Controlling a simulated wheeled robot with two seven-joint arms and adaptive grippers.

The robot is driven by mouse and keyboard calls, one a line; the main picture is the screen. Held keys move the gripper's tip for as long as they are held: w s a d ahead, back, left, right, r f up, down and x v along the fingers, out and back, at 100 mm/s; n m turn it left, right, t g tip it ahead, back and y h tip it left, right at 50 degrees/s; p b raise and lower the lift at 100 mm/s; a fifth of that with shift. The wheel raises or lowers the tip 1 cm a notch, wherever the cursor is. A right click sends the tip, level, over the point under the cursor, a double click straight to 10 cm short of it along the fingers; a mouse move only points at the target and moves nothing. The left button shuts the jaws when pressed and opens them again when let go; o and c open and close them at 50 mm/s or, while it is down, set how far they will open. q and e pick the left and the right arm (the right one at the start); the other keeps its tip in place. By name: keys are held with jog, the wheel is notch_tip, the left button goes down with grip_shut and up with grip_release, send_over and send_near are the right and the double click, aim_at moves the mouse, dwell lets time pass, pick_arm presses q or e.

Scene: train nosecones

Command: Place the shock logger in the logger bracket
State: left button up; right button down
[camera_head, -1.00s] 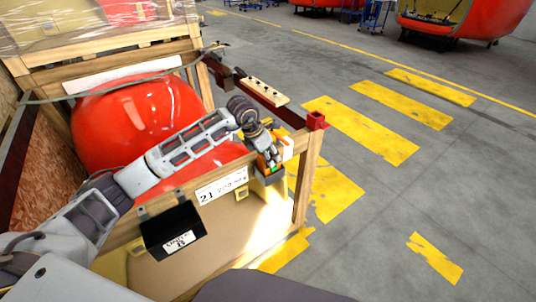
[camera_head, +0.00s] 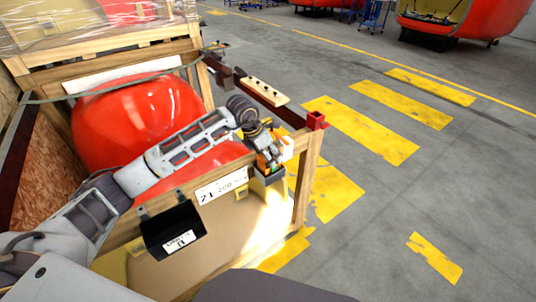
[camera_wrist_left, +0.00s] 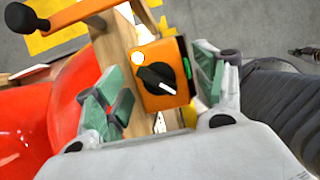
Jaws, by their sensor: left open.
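The orange box with a black knob (camera_wrist_left: 158,78), which looks like the shock logger, sits between my left gripper's fingers in the left wrist view. My left gripper (camera_wrist_left: 158,88) is open, with its green pads on either side of the box; the right pad is very close to it. In the head view my left gripper (camera_head: 268,160) is at the front rail near the crate's right corner post. A dark grey holder (camera_head: 268,188) shows just below it and may be the logger bracket; how the box sits in it is hidden. My right gripper is out of view.
A black bin (camera_head: 172,230) hangs on the crate's front rail, beside a white number label (camera_head: 222,187). A red nosecone (camera_head: 130,120) fills the crate behind. An orange lever (camera_wrist_left: 70,15) shows in the wrist view. The floor to the right is clear.

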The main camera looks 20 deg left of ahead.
pick_arm(q)
jog(key=v, duration=1.2)
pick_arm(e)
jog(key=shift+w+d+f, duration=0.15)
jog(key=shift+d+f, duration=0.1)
pick_arm(q)
jog(key=shift+f, duration=0.1)
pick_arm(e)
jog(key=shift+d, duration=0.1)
pick_arm(q)
jog(key=shift+d, duration=0.1)
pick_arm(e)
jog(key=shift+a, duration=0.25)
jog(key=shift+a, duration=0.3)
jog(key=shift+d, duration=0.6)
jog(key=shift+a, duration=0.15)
